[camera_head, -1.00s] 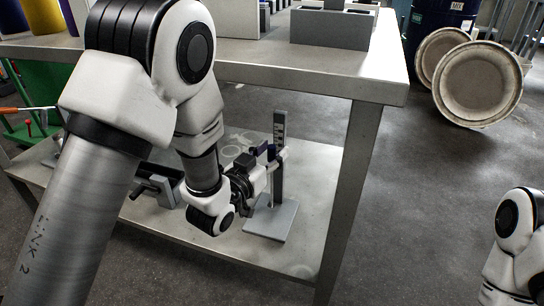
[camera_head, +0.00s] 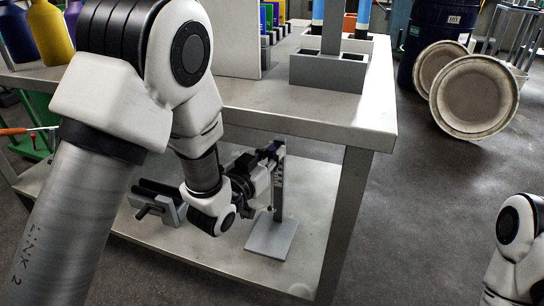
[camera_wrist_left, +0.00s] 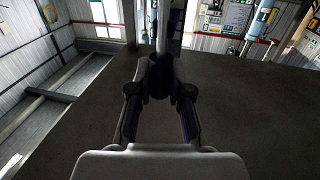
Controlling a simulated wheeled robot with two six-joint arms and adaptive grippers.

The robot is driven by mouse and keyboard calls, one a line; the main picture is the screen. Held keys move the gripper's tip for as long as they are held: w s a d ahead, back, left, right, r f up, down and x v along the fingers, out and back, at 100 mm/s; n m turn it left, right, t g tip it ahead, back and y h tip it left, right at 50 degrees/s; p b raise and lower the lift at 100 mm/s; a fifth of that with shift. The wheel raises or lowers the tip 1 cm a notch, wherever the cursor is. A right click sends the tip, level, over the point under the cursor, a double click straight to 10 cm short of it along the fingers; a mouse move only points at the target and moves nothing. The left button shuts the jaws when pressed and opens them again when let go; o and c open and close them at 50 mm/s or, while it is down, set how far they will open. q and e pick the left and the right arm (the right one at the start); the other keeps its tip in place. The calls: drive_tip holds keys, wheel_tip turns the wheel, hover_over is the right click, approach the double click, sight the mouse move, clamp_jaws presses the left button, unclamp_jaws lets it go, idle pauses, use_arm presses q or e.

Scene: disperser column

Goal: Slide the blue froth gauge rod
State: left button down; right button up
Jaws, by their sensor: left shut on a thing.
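The gauge stand has a grey base plate (camera_head: 272,240) on the lower shelf and an upright post (camera_head: 279,203) with dark and light scale marks. The table edge hides the post's top. A dark blue piece (camera_head: 269,150) of the froth gauge rod shows beside the upper visible post. My left gripper (camera_head: 266,163) is at that height, well above the base. In the left wrist view my left gripper (camera_wrist_left: 160,88) is shut on the dark blue rod, with a pale upright bar (camera_wrist_left: 162,35) beyond it. My right gripper is out of view; only part of my right arm shows.
The tabletop (camera_head: 300,112) overhangs the lower shelf (camera_head: 225,258) close above my left gripper. A grey clamp-like fixture (camera_head: 157,203) stands left of the gauge. A table leg (camera_head: 346,215) stands to its right. Grey holders (camera_head: 327,72) are on the tabletop.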

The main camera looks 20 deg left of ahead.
sight(272, 145)
use_arm(q)
wheel_tip(272, 145, up, 3)
drive_tip(key=shift+r+p, duration=0.1)
drive_tip(key=shift+p, duration=0.45)
drive_tip(key=shift+w, duration=0.1)
drive_tip(key=c, duration=1.1)
unclamp_jaws()
drive_tip(key=shift+o, duration=0.2)
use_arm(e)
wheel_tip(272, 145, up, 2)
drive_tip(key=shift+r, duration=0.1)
use_arm(q)
drive_tip(key=shift+s+a+f, duration=0.1)
drive_tip(key=shift+s+f, duration=0.1)
drive_tip(key=shift+s, duration=0.25)
drive_tip(key=v, duration=0.6)
drive_tip(key=shift+s, duration=0.3)
drive_tip(key=shift+a, duration=0.1)
